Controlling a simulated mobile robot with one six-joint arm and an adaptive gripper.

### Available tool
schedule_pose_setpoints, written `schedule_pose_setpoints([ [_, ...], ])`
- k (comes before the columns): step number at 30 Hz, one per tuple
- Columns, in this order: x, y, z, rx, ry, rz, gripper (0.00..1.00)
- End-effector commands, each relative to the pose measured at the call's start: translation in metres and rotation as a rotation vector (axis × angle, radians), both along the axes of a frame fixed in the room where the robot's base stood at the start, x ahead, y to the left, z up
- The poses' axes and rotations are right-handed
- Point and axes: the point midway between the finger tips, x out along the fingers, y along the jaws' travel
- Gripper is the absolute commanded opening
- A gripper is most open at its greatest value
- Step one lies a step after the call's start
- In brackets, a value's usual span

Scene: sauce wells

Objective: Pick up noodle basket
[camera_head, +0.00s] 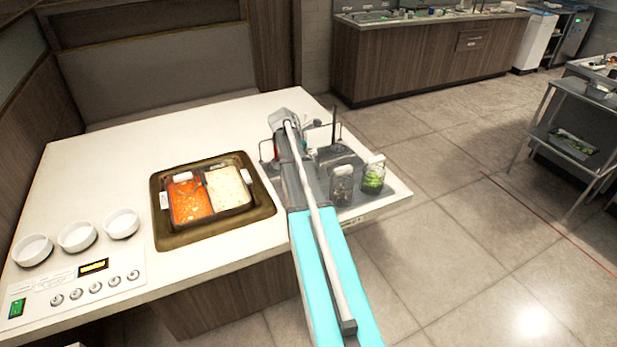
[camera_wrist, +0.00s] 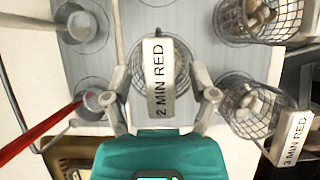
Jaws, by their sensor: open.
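A round wire noodle basket (camera_wrist: 183,102) sits at the middle of the wrist view. A white tag (camera_wrist: 158,78) reading "2 MIN RED" stands over it and hides much of it. My gripper (camera_wrist: 162,84) is open, with one finger on each side of the tag. Whether the fingers touch it cannot be told. A second basket (camera_wrist: 252,108) with pale contents is to the right, near a "3 MIN RED" tag (camera_wrist: 292,138). A third basket (camera_wrist: 250,20) with brownish contents is at the upper right. In the head view, my arm hides the gripped area.
A red-handled tool (camera_wrist: 45,128) lies left of my gripper. In the head view, a tray (camera_head: 170,241) holds orange-red and pale food. Several white bowls (camera_head: 77,237) stand at the left. Two baskets (camera_head: 342,187) (camera_head: 373,177) stand right of my arm, near the counter's edge.

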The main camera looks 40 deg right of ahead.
Motion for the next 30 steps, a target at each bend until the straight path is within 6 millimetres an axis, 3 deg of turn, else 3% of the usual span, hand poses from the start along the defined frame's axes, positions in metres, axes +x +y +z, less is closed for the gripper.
schedule_pose_setpoints([
  [17, -0.0001, -0.0003, 0.0001, 0.000, 0.000, 0.000, 0.72],
  [28, -0.0001, -0.0004, 0.0000, 0.000, 0.000, -0.001, 0.04],
  [30, -0.0002, -0.0004, 0.0000, 0.000, 0.000, -0.001, 0.00],
])
